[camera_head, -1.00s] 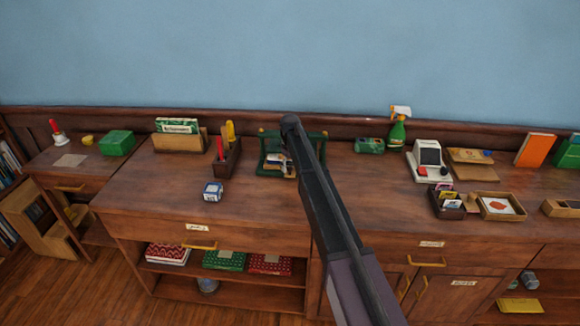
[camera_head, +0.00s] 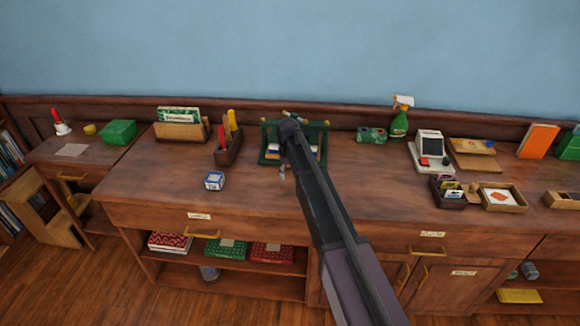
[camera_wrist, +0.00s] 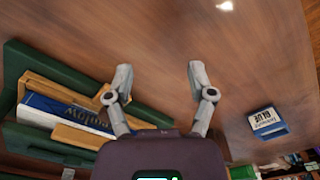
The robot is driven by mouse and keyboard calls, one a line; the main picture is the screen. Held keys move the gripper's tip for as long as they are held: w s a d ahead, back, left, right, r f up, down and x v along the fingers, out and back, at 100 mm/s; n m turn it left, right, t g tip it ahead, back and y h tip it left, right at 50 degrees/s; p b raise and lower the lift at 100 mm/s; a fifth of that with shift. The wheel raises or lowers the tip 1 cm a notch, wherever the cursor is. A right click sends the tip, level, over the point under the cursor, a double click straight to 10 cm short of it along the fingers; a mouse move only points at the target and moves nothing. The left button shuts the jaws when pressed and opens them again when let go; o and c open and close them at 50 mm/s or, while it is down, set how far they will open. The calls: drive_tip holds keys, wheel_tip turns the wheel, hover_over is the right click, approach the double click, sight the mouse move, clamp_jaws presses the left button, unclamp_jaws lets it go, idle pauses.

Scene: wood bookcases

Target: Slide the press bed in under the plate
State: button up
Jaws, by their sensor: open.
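The green press (camera_head: 325,146) stands at the back of the long desk, partly hidden behind my arm. In the wrist view its green frame (camera_wrist: 58,70) is at left. The wooden press bed (camera_wrist: 82,135) lies between the green bars and carries a blue book (camera_wrist: 65,112). In the head view, pale and blue parts of the book and bed show inside the frame. I cannot tell the bed's exact depth under the plate. My gripper (camera_wrist: 160,76) is open and empty, over bare desktop beside the press; it also shows just in front of the press (camera_head: 283,172).
A blue and white glue box (camera_wrist: 266,121) stands on the desk, also in the head view (camera_head: 214,181). A dark holder with tools (camera_head: 229,152) is left of the press. A green and grey item (camera_head: 371,135) and a spray bottle (camera_head: 399,120) are right.

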drive_tip(key=s, duration=0.8)
drive_tip(key=shift+s+a, duration=0.1)
drive_tip(key=shift+s, duration=0.3)
drive_tip(key=shift+s+r+p, duration=0.2)
drive_tip(key=shift+r+p, duration=0.5)
wheel_tip(320, 180, up, 12)
drive_tip(key=r+p, duration=0.1)
drive_tip(key=p, duration=1.2)
drive_tip(key=s+d+f+m+b, duration=0.4)
drive_tip(key=s+d+f+b, duration=0.4)
drive_tip(key=d, duration=0.5)
drive_tip(key=shift+s+f+b, duration=0.25)
drive_tip(key=shift+f+b, duration=0.35)
drive_tip(key=s+d+m, duration=0.4)
drive_tip(key=s+d, duration=0.7)
drive_tip(key=s, duration=0.1)
drive_tip(key=shift+s+m, duration=0.25)
drive_tip(key=shift+m, duration=0.05)
